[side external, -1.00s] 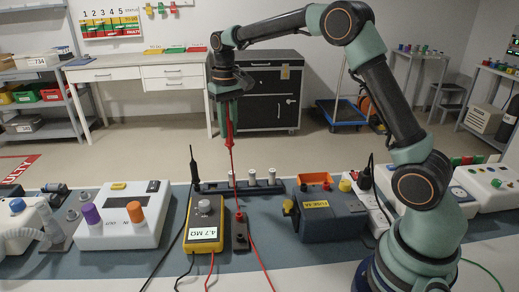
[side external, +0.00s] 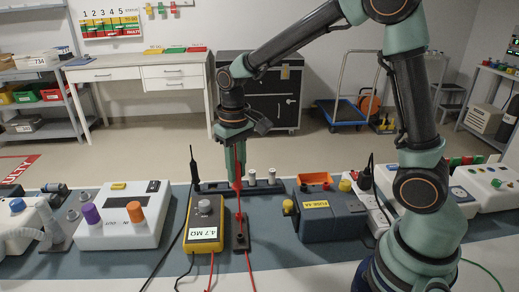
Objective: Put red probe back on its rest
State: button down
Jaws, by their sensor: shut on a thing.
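My gripper (side external: 237,184) is shut on the red probe (side external: 238,201), fingers pointing down. The probe hangs nearly upright beneath it, its upper part partly hidden by the fingers. Its lower end is over or at a small black block (side external: 240,240) on the grey-blue mat, right of the yellow meter; I cannot tell whether it touches. A red lead (side external: 249,271) runs from the block area to the front edge. The yellow meter (side external: 203,237) reads 4.7 MΩ. A black probe (side external: 193,165) stands upright behind it, at the left end of a dark rail (side external: 212,187).
Metal posts (side external: 271,176) stand on the rail behind my gripper. A blue-grey fuse box (side external: 333,214) is to the right and a white box with purple and orange knobs (side external: 122,221) to the left. Leads cross the front of the mat.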

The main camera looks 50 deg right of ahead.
aim_at(237, 186)
jog(key=shift+f, duration=2.6)
jog(key=shift+f, duration=1.15)
jog(key=c, duration=0.7)
grip_release()
jog(key=shift+o, duration=0.2)
jog(key=shift+r, duration=0.1)
notch_tip(237, 186, up, 12)
jog(key=shift+f, duration=0.1)
jog(key=s+d+r+t, duration=0.1)
jog(key=s+r+t, duration=0.1)
jog(key=s, duration=0.3)
jog(key=s+d+r+n+t, duration=0.1)
jog(key=s+d+r+t, duration=0.1)
jog(key=s, duration=0.4)
notch_tip(237, 186, up, 2)
jog(key=shift+s+t, duration=0.2)
jog(key=shift+t, duration=0.6)
